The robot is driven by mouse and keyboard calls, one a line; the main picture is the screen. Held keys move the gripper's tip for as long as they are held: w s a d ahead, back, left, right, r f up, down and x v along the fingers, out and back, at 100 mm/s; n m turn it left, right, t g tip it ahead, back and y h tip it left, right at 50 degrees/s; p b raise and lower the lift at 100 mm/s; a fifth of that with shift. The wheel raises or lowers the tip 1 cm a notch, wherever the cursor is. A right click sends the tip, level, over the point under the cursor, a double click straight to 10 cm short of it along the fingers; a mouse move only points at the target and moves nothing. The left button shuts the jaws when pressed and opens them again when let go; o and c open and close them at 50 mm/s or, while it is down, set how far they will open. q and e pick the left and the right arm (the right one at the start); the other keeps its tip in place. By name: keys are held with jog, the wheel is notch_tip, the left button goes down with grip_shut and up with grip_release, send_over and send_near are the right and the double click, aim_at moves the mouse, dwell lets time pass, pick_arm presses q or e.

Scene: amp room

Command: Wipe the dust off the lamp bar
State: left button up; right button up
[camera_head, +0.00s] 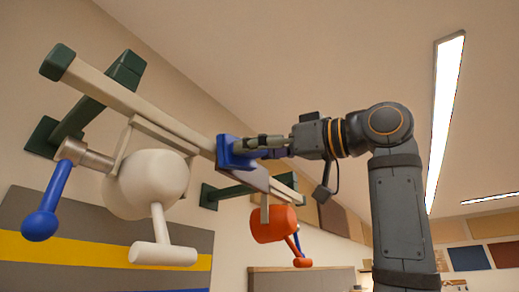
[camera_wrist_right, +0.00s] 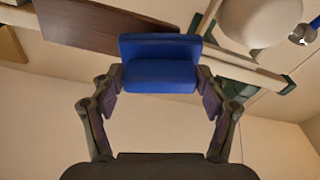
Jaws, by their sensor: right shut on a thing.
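The lamp bar (camera_head: 110,92) is a long pale beam with a dark green end cap, sloping down to the right along the wall. My right gripper (camera_head: 262,147) is shut on a blue block (camera_head: 228,152), which is against or very close to the bar's front face; contact is hard to tell. A grey-brown patch (camera_head: 256,180), seemingly dust, covers the bar just right of the block. In the right wrist view the block (camera_wrist_right: 158,75) sits between both fingers (camera_wrist_right: 158,82), with the brown patch (camera_wrist_right: 105,25) to its left. My left gripper is out of view.
A white lamp (camera_head: 150,182) with a blue-knobbed arm (camera_head: 42,222) hangs under the bar at left. An orange lamp (camera_head: 272,226) hangs under its right part. Green brackets (camera_head: 100,98) join the bar to the wall. Open air lies below the gripper.

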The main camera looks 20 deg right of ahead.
aim_at(255, 162)
jog(key=shift+p+x, duration=0.3)
jog(key=shift+x, duration=0.6)
jog(key=shift+w+d+f, duration=0.1)
jog(key=shift+w+d+p, duration=0.3)
jog(key=shift+w+d, duration=0.05)
jog(key=shift+d, duration=0.1)
jog(key=shift+w+d+p, duration=0.35)
jog(key=shift+w+d, duration=0.2)
jog(key=shift+d, duration=0.25)
jog(key=shift+w+d, duration=0.3)
jog(key=shift+d, duration=0.15)
jog(key=shift+s+a+f, duration=0.1)
jog(key=shift+s+a, duration=0.3)
jog(key=shift+a, duration=0.25)
jog(key=shift+s+a, duration=0.45)
jog(key=shift+a, duration=0.25)
jog(key=shift+s+a+b, duration=0.3)
jog(key=shift+s+a, duration=0.15)
jog(key=shift+a, duration=0.1)
jog(key=shift+d, duration=0.15)
